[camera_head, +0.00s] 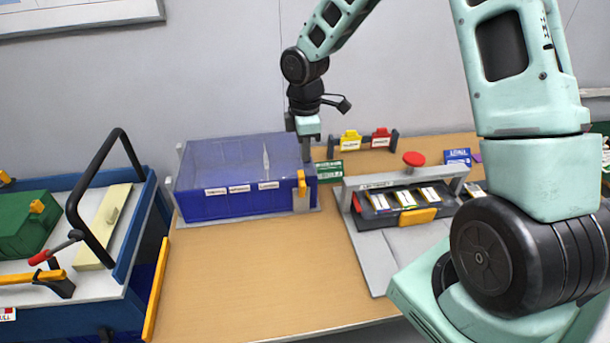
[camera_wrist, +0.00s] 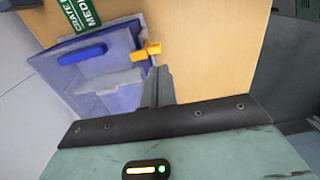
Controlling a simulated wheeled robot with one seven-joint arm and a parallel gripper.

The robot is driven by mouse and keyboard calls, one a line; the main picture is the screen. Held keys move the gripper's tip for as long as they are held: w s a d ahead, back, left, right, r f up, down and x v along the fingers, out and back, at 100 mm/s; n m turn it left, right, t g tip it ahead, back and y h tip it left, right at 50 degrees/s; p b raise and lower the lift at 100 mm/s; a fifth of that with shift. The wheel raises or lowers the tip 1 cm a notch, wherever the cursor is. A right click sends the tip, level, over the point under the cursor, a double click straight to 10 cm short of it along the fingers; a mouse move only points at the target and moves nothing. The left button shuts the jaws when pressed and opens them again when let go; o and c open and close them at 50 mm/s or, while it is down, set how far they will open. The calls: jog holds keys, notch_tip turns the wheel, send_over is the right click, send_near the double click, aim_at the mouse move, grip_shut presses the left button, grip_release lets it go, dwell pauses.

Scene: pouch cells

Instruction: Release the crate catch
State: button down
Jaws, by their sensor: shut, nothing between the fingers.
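The blue crate (camera_head: 240,203) with a clear see-through upper part stands at the back left of the wooden table. Its yellow catch (camera_head: 301,183) is upright at the crate's front right corner, on a grey post. My gripper (camera_head: 307,157) hangs pointing down just above and behind the catch, near the crate's right end. In the wrist view the shut, empty fingers (camera_wrist: 159,76) end close to the yellow catch (camera_wrist: 147,50). I cannot tell whether they touch it. The blue crate (camera_wrist: 100,75) lies left of the fingers there.
A green sign (camera_head: 329,171) stands right of the crate. A grey fixture (camera_head: 380,246) with a dark tray of cells and a red button (camera_head: 414,159) is farther right. A blue cart (camera_head: 138,262) with a black handle stands left. The front middle of the table (camera_head: 250,275) is clear.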

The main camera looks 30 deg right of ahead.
aim_at(305, 186)
notch_tip(305, 186, down, 9)
jog(key=shift+r+p, duration=0.1)
jog(key=shift+p, duration=0.65)
jog(key=shift+b, duration=0.35)
